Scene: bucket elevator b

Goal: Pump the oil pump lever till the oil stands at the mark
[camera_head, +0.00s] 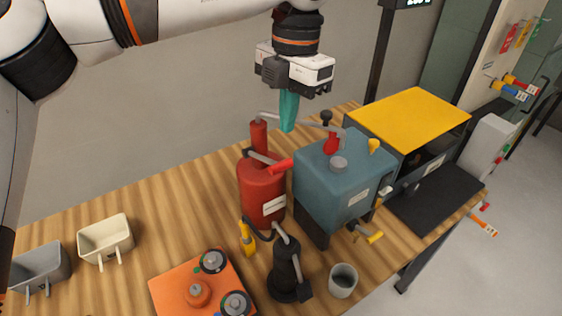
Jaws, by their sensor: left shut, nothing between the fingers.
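A red cylindrical pump body (262,192) with a white label stands on the wooden bench. A thin red column rises behind it. A grey bar (305,124), which looks like the pump lever, runs from the top of that column to the right, toward a blue-grey box (340,175). My left gripper (288,128) points down with its teal fingers shut and empty. The fingertips overlap the bar in the picture; I cannot tell whether they touch it. The oil level and mark cannot be made out. My right gripper is out of view.
A yellow-topped machine (412,118) stands right of the box. In front are a black hand-pump-like device (286,270), a grey cup (343,281) and an orange plate (178,291). A cream bin (105,238) and a grey bin (42,268) sit left. The bench's back left is clear.

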